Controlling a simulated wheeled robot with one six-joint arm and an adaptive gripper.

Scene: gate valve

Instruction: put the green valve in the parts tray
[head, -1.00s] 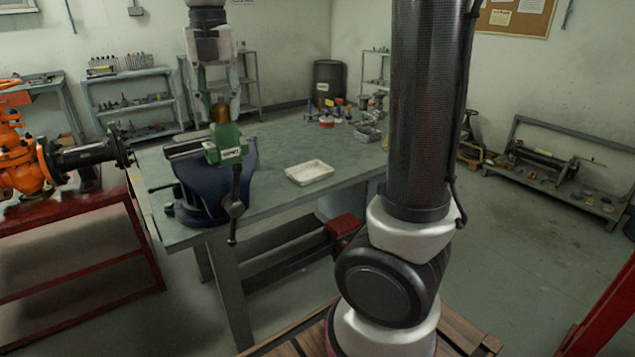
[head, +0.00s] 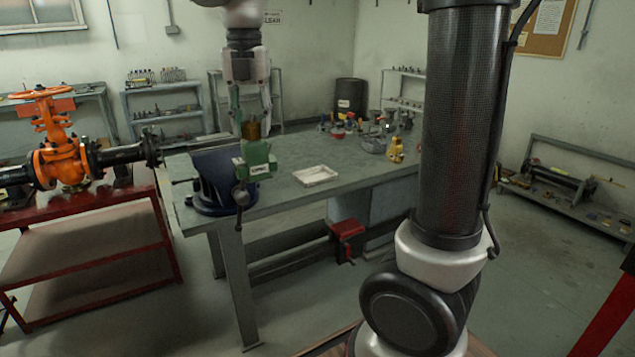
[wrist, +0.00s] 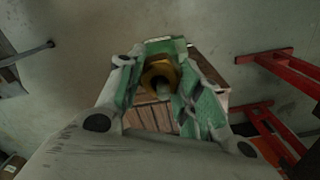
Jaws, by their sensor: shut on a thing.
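My gripper (head: 251,108) is shut on the green valve (head: 256,161), which has a brass-coloured top between the fingers. In the head view it hangs in front of the blue vise at the bench's near-left end. The wrist view shows the green valve (wrist: 165,45) between my fingers, with floor and wooden slats below it. A shallow white tray (head: 316,182), seemingly the parts tray, lies on the bench to the right of the valve and looks empty.
The blue vise (head: 208,182) stands on the grey workbench (head: 290,200) behind the valve. Small parts and a yellow fitting (head: 396,150) are at the bench's far right. An orange gate valve (head: 60,155) on a red stand is at left.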

